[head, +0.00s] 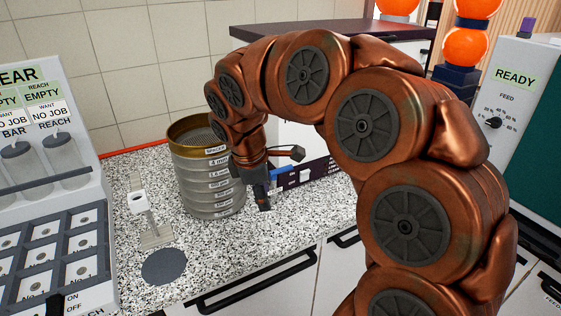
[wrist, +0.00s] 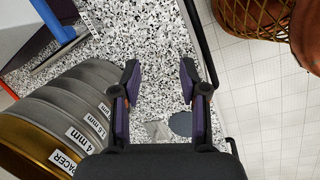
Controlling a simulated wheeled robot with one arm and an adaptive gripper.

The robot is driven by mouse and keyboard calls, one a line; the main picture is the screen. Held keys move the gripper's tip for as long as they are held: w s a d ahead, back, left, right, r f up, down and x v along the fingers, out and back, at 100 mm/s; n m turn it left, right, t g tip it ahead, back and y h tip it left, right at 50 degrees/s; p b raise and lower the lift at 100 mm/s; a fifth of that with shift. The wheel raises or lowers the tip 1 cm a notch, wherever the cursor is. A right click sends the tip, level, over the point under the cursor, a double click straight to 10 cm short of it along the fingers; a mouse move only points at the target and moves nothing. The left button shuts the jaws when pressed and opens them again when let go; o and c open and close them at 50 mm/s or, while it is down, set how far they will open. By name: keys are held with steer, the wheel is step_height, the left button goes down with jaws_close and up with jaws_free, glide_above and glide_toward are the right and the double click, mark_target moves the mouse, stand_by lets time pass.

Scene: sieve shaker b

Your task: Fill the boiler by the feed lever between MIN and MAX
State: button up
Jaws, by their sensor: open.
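No boiler, feed lever or MIN and MAX marks can be made out in either view. A grey machine (head: 526,52) at the right carries a READY display (head: 514,77) and a black dial (head: 493,123) labelled FEED with percent marks. My gripper (head: 264,200) points down above the speckled counter, just right of the sieve stack (head: 208,185). In the wrist view my gripper (wrist: 159,78) has its fingers spread apart with nothing between them but counter. The sieve stack (wrist: 40,120) lies to its left there. My arm hides part of the machine.
A panel with sample trays and EMPTY displays (head: 36,92) stands at the left. A white stand (head: 145,215) and a dark round disc (head: 164,267) are on the counter (head: 215,245). A blue-marked box (head: 305,175) is behind my gripper. Orange balls (head: 461,48) stand at the back right.

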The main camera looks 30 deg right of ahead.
mark_target(282, 168)
steer(key=w+d+r+n+h+p, duration=0.1)
steer(key=w+d+r+n+h, duration=0.2)
steer(key=w+d, duration=0.75)
steer(key=shift+n+t+y, duration=0.4)
steer(key=shift+n+y, duration=0.2)
steer(key=shift+n, duration=0.2)
steer(key=shift+w+p+x, duration=0.1)
steer(key=shift+p+x, duration=0.4)
steer(key=shift+x, duration=1.5)
steer(key=shift+w+p+x, duration=0.15)
steer(key=shift+p+x, duration=0.35)
steer(key=shift+x, duration=1.5)
steer(key=shift+a, duration=0.15)
jaws_close()
